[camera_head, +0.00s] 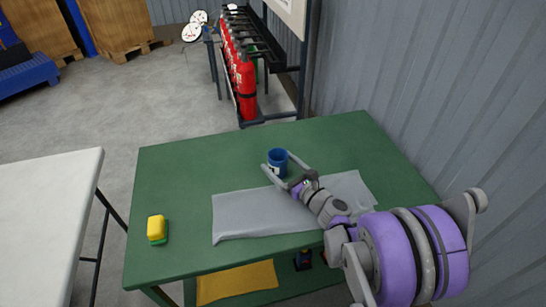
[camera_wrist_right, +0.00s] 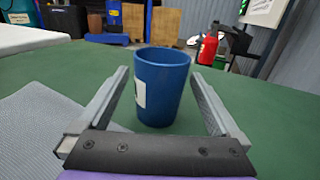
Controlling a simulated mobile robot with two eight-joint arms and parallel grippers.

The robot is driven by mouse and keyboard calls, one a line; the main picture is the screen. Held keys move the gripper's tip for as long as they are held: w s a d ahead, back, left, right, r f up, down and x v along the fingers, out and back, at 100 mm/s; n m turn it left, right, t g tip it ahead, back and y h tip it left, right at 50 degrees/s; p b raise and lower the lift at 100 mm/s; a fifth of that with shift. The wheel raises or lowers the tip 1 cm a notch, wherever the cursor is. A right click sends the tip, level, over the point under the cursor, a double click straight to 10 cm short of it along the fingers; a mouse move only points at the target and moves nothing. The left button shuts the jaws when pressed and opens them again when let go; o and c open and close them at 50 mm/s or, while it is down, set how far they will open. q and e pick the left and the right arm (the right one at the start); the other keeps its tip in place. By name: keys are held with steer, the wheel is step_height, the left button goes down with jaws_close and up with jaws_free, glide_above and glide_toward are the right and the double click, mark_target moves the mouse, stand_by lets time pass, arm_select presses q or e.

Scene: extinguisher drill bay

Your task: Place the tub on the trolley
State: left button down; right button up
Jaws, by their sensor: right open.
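A blue tub (camera_head: 277,161) with a white label stands upright on the green table (camera_head: 180,185). My right gripper (camera_head: 276,172) is open, with its two fingers on either side of the tub. In the right wrist view the tub (camera_wrist_right: 161,88) stands between the fingertips (camera_wrist_right: 160,82), with a visible gap on each side. The fingers do not close on it. My left gripper is not in view. I cannot tell for sure which piece of furniture is the trolley; a white-topped table (camera_head: 45,205) stands at the left.
A grey cloth (camera_head: 250,215) lies under my right arm. A yellow and green sponge (camera_head: 157,229) lies at the table's left. Red extinguishers (camera_head: 245,85) stand on a rack behind. A corrugated wall (camera_head: 400,80) borders the right. A gap separates the two tables.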

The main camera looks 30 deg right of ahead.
steer(key=s, duration=0.2)
steer(key=s+d, duration=0.1)
steer(key=s, duration=0.4)
steer(key=shift+s+d, duration=0.15)
steer(key=shift+s, duration=0.25)
